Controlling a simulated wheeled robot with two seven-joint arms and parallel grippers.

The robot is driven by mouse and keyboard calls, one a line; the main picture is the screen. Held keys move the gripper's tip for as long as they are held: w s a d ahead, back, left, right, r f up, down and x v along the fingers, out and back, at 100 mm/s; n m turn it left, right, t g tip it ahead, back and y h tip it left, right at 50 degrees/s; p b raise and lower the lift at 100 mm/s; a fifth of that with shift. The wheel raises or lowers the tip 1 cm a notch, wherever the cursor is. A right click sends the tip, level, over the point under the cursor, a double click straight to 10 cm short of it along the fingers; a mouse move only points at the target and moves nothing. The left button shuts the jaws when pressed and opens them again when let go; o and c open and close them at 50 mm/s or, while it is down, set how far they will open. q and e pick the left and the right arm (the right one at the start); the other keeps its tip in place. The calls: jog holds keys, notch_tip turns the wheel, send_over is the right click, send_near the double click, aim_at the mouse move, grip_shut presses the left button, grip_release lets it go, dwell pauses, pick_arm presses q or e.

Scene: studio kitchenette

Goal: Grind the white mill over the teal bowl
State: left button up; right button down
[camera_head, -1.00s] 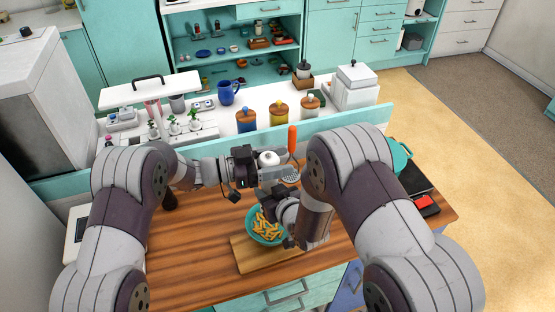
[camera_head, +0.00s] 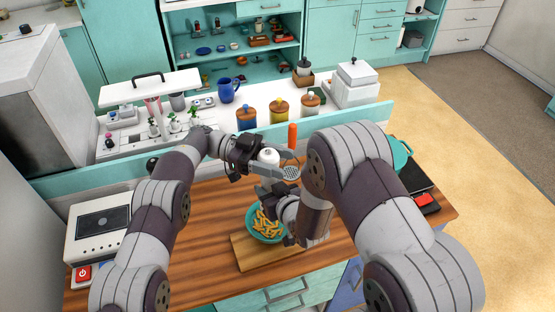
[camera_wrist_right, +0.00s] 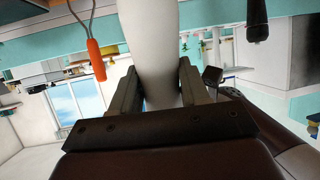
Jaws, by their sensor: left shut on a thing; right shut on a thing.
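The white mill (camera_head: 268,157) is held upright above the teal bowl (camera_head: 251,226); its white body also fills the upper middle of the right wrist view (camera_wrist_right: 150,45). My left gripper (camera_head: 278,169) is shut on the upper part of the mill, just below its rounded top. My right gripper (camera_head: 270,194) is shut on the mill lower down; its two fingers (camera_wrist_right: 158,90) flank the body in the right wrist view. The bowl holds yellow pasta (camera_head: 266,224) and stands on a wooden board. My right forearm and gripper hide the mill's lower end and part of the bowl's right side.
An orange-handled slotted utensil (camera_head: 292,140) hangs just behind the mill. The wooden board (camera_head: 262,257) lies on the wooden counter (camera_head: 190,258). A white appliance with a red switch (camera_head: 98,232) is at left, and a teal pot (camera_head: 400,156) at right.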

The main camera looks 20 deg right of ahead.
aim_at(276, 157)
pick_arm(q)
jog(key=shift+s+r, duration=0.1)
dwell(0.4)
jog(key=o, duration=1)
jog(key=shift+o, duration=0.2)
notch_tip(276, 157, up, 9)
jog(key=shift+f, duration=0.1)
jog(key=shift+r, duration=0.55)
jog(key=shift+a, duration=0.1)
